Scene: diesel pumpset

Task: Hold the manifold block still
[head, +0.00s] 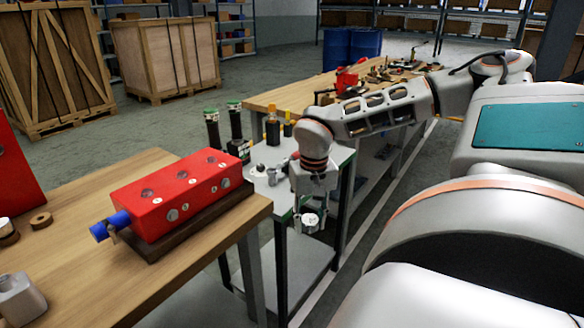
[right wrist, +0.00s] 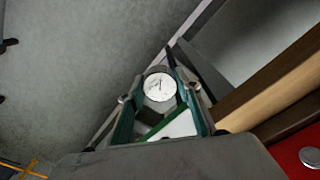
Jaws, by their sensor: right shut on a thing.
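The manifold block (head: 180,192) is a long red block with several round ports on its top and front side. It rests on a dark wooden base on the wooden bench, with a blue cylindrical piece (head: 110,226) at its left end. My right gripper (head: 309,212) hangs to the right of the block, apart from it, beyond the bench's end. It is shut on a round gauge with a white dial (right wrist: 160,86), held between its fingers in the right wrist view. A red corner of the block shows at lower right there. My left gripper is not in view.
A small metal cart (head: 262,176) with bottles and small parts stands behind my right gripper. A longer wooden bench with tools is farther back. Wooden crates (head: 165,55) stand at the back left. Rings and a grey metal part (head: 20,302) lie at the bench's left.

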